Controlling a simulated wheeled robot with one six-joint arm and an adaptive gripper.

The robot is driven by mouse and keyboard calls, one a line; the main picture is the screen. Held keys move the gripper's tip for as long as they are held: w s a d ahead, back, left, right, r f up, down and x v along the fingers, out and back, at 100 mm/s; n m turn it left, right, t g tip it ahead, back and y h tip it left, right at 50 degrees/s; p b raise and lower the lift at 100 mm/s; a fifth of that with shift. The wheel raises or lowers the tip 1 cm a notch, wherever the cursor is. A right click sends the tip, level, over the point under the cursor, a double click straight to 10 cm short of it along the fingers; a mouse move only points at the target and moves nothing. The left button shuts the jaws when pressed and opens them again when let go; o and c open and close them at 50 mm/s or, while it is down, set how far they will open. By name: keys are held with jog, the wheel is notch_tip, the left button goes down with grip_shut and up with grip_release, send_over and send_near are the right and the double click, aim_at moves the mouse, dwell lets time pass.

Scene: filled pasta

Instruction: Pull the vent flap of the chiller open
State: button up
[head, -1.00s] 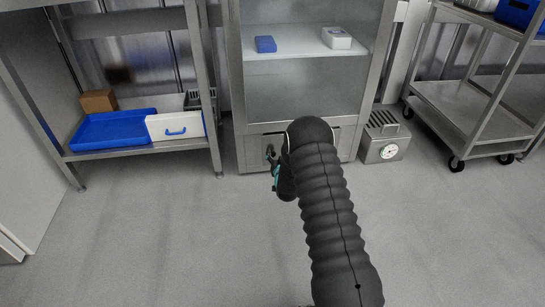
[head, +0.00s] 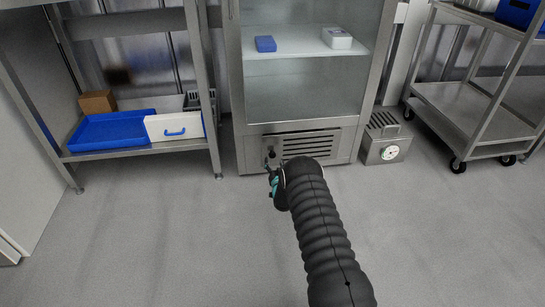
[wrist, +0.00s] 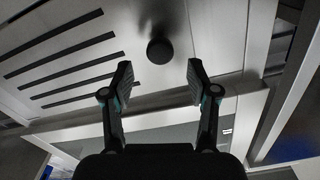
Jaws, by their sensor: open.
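The chiller (head: 240,120) is a metal cabinet with a glass front. Its vent flap (head: 308,144) is a slotted panel at the foot and looks flush with the frame. In the wrist view the vent flap (wrist: 75,60) fills the upper left, with dark slots. A dark round knob (wrist: 159,50) stands out from the panel, beyond and between my fingertips. My gripper (wrist: 160,79) is open and empty, its fingers apart on either side of the knob's line and short of it. In the head view my gripper (head: 273,180) is just below the flap's left end, partly hidden by my arm.
A metal box with a round dial (head: 385,142) stands on the floor right of the chiller. A shelf rack with a blue tray (head: 105,128) is at left. A wheeled trolley (head: 470,108) is at right. The floor in front is clear.

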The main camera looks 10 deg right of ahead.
aim_at(273, 155)
jog(key=shift+w+b, duration=0.5)
jog(key=shift+w, duration=2.4)
grip_shut()
